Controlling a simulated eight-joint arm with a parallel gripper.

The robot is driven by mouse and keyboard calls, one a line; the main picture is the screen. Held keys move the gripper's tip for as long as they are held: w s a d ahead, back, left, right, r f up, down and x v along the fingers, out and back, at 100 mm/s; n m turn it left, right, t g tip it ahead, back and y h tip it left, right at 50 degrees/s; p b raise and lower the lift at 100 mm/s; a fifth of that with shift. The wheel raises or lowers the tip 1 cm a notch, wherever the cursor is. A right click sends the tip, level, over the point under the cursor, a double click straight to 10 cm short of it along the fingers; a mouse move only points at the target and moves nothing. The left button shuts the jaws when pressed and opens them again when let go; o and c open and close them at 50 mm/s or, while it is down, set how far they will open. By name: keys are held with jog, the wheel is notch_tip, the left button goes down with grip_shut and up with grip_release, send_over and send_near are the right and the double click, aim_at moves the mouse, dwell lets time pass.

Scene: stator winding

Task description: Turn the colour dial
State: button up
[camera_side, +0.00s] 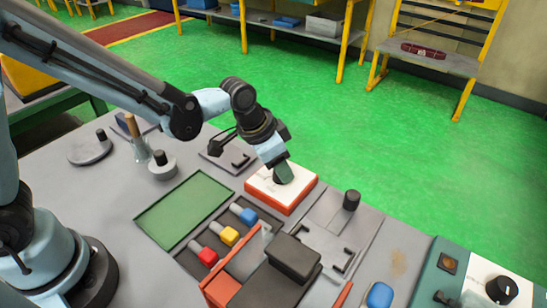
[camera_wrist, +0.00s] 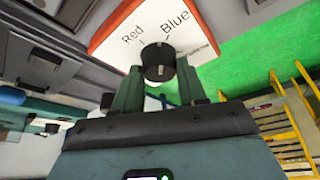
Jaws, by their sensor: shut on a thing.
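The colour dial is a black round knob (camera_wrist: 158,62) on a box with a white top and orange-red sides (camera_side: 292,205). In the wrist view the white top (camera_wrist: 120,50) carries the words "Red" and "Blue", each beside a short tick line. My gripper (camera_wrist: 158,80) has its two green fingers on either side of the knob, shut on it. In the side view my gripper (camera_side: 283,173) reaches down onto the box top, and its fingers hide the knob. I cannot tell which word the knob points to.
Left of the box lie a green tray (camera_side: 185,207) and red, yellow and blue handled pieces (camera_side: 229,236) in slots. A dark block (camera_side: 293,258) stands in front. A grey plate with a black knob (camera_side: 351,200) is to the right. A green-sided panel (camera_side: 447,263) stands at far right.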

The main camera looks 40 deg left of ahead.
jog(key=n+y, duration=0.1)
jog(key=n, duration=0.3)
jog(key=shift+d+t+y, duration=0.15)
jog(key=shift+t+y, duration=0.15)
jog(key=shift+y, duration=0.1)
jog(key=shift+n+y, duration=0.7)
jog(key=shift+n, duration=1.4)
jog(key=o, duration=1.1)
jog(key=shift+c, duration=0.2)
jog(key=shift+d+r, duration=0.1)
jog(key=v, duration=1.2)
jog(key=shift+w, duration=0.1)
